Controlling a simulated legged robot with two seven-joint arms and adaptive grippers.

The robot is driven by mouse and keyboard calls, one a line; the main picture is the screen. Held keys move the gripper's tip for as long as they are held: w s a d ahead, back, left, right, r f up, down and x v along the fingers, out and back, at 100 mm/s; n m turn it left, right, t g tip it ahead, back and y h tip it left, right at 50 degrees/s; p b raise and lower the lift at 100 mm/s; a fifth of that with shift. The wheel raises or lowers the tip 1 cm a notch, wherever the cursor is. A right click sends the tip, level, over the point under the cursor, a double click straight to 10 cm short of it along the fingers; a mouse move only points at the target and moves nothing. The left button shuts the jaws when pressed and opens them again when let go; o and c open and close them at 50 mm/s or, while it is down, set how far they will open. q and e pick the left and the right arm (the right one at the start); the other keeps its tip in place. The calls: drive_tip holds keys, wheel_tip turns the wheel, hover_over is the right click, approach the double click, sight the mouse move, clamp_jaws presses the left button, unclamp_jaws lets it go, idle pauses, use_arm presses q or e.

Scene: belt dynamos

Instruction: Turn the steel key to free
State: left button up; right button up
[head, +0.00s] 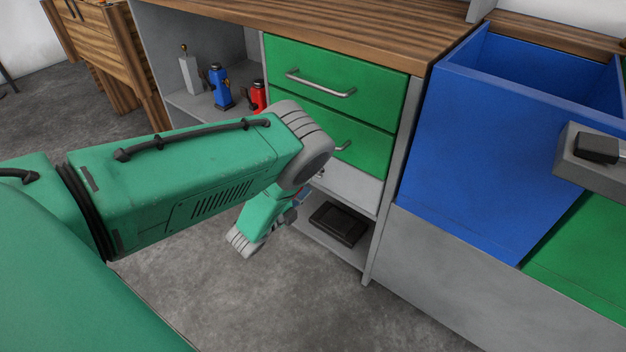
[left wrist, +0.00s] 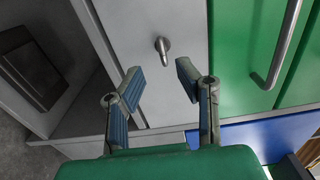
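The steel key (left wrist: 162,50) sticks out of a light grey panel (left wrist: 165,15) in the left wrist view. My left gripper (left wrist: 160,83) is open, with its two blue-padded fingers apart. The key lies just beyond the gap between the fingertips, and nothing is between the fingers. In the head view my left arm reaches across to the cabinet, and the gripper (head: 301,194) is mostly hidden behind its forearm. The grey panel (head: 350,184) shows below the green drawers. The key cannot be made out clearly there. My right gripper is out of view.
Two green drawers (head: 340,85) with bar handles sit above the panel. A black case (head: 339,224) lies on the shelf below. Blue (head: 219,88) and red (head: 259,95) bottle-like items stand in the left shelf. A blue bin (head: 490,150) stands to the right.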

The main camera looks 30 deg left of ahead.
use_arm(q)
drive_tip(key=s, duration=0.7)
drive_tip(key=shift+s+a, duration=0.25)
drive_tip(key=shift+a, duration=0.1)
drive_tip(key=shift+f, duration=0.1)
drive_tip(key=s+d+f+n+g+y, duration=0.25)
drive_tip(key=s+f+n+g, duration=0.25)
drive_tip(key=s+n+g, duration=0.6)
drive_tip(key=s+d+r+n+g+h, duration=0.1)
drive_tip(key=s+d+n+g, duration=0.25)
drive_tip(key=s, duration=0.35)
drive_tip(key=s+d+r+n+g, duration=0.2)
drive_tip(key=s+d+n+g, duration=0.15)
drive_tip(key=s, duration=0.35)
wheel_tip(320, 180, up, 14)
drive_tip(key=s+p, duration=0.1)
drive_tip(key=p, duration=1.2)
drive_tip(key=shift+d+t+p, duration=0.25)
drive_tip(key=shift+t+p, duration=0.05)
